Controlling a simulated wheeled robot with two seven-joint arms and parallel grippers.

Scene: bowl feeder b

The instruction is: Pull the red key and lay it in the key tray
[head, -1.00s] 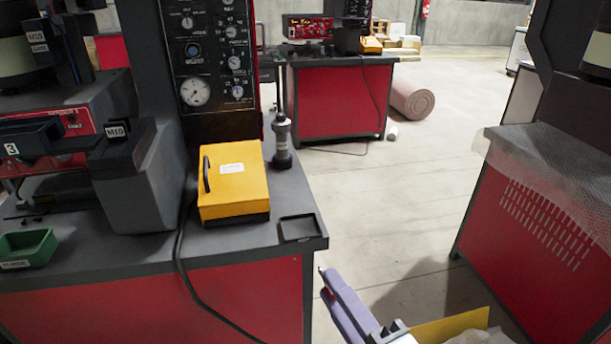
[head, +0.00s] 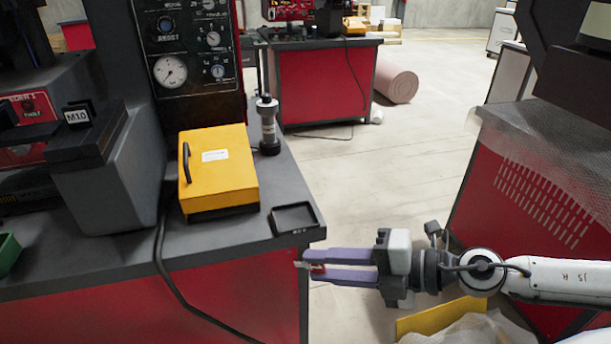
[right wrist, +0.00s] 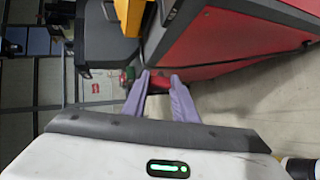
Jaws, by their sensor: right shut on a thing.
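My right gripper (head: 312,266) comes in from the right in the head view, with its two purple fingers level and pointing left. It is shut on the small red key (head: 317,268), which shows between the fingertips with a pale bit sticking out to the left. In the right wrist view the fingertips (right wrist: 160,75) point up the picture, and the key is too small to make out clearly. The key tray (head: 278,224), a small black square tray, lies empty on the bench's front right corner. The fingertips are just below and right of it in the picture, apart from it. My left gripper is out of view.
A yellow case (head: 215,172) stands on the bench (head: 225,242) left of the tray, with a grey cylinder (head: 268,130) behind it. A black cable (head: 160,265) hangs over the front edge. Open floor (head: 400,180) lies to the right, before another red cabinet (head: 535,215).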

